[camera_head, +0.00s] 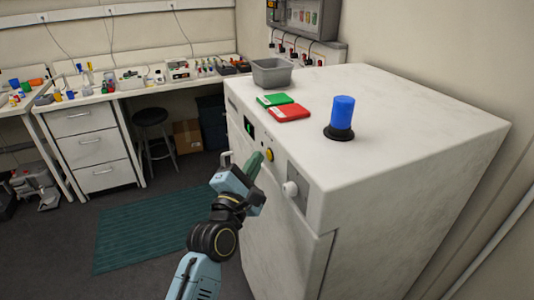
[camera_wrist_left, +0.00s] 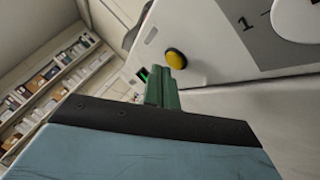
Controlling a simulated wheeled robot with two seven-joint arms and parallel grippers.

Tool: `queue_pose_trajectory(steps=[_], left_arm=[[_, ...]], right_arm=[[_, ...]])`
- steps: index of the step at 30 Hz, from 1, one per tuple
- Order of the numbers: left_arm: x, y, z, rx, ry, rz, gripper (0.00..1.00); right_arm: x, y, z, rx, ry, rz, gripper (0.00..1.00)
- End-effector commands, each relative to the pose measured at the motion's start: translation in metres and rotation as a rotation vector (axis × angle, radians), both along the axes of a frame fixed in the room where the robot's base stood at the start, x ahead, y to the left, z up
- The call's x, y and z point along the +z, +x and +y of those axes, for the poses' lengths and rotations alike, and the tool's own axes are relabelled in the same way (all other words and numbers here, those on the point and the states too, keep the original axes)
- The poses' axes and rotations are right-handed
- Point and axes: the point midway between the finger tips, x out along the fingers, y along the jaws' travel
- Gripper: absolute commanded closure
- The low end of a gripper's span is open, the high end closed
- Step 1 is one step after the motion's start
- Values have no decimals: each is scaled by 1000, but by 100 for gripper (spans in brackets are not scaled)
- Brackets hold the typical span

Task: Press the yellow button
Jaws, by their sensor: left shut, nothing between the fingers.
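The yellow button (camera_head: 269,154) is a small round knob on the front panel of the white machine (camera_head: 300,150). It also shows in the left wrist view (camera_wrist_left: 175,58), standing out from the panel. My left gripper (camera_head: 256,160) has its green fingers closed together, empty, just left of the button in the head view. In the left wrist view the fingertips (camera_wrist_left: 163,75) appear just below the button. I cannot tell whether they touch it. My right gripper is not in view.
A white knob (camera_head: 290,189) sits right of the button, and a small display (camera_head: 249,127) left of it. On the machine's top are a grey bin (camera_head: 272,72), green and red boxes (camera_head: 289,112) and a blue cylinder (camera_head: 342,111). A stool (camera_head: 151,118) stands behind.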

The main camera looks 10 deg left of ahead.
Motion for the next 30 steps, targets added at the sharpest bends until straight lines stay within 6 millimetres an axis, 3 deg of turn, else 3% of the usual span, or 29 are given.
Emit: queue_pose_trajectory(steps=[9,30], left_arm=[[0,-2,3,1,1,0,100],[0,-34,51,0,0,0,100]], right_arm=[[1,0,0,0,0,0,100],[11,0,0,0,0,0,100]])
